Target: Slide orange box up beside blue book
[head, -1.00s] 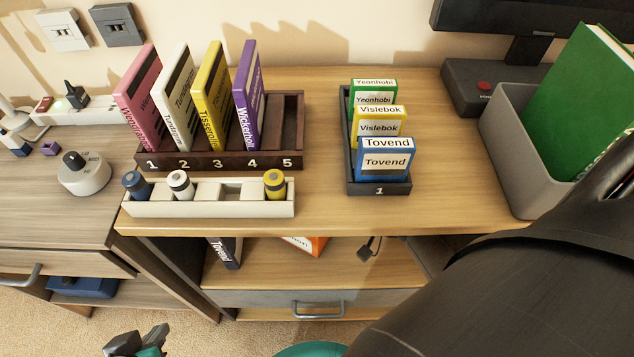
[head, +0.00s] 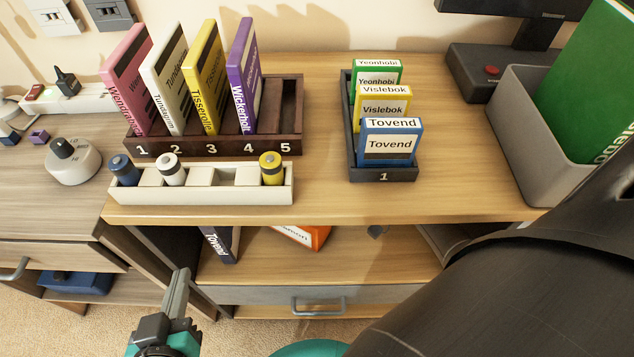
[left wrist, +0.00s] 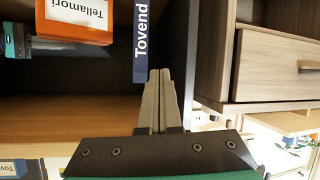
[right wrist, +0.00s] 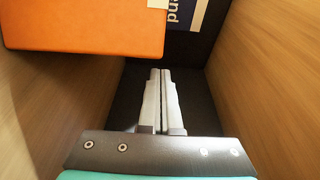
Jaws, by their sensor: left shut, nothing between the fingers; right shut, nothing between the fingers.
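The orange box (head: 303,236), labelled Tellamori, is on the shelf under the desktop, partly hidden by its edge. The dark blue book (head: 220,244), labelled Tovend, stands to its left. In the left wrist view a dark gap separates the orange box (left wrist: 75,30) from the blue book (left wrist: 141,45). My left gripper (head: 180,282) is shut and empty, in front of the shelf, below the book. My right gripper (right wrist: 160,75) is shut and empty inside the compartment; its view shows the orange box (right wrist: 80,28) at upper left and the book (right wrist: 190,14) beyond.
The desktop (head: 470,175) overhangs the shelf. It carries a numbered book rack (head: 205,148), a battery tray (head: 205,190), a card holder (head: 385,175) and a grey bin (head: 520,150). A drawer (head: 320,296) is below the shelf. My right arm covers the lower right.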

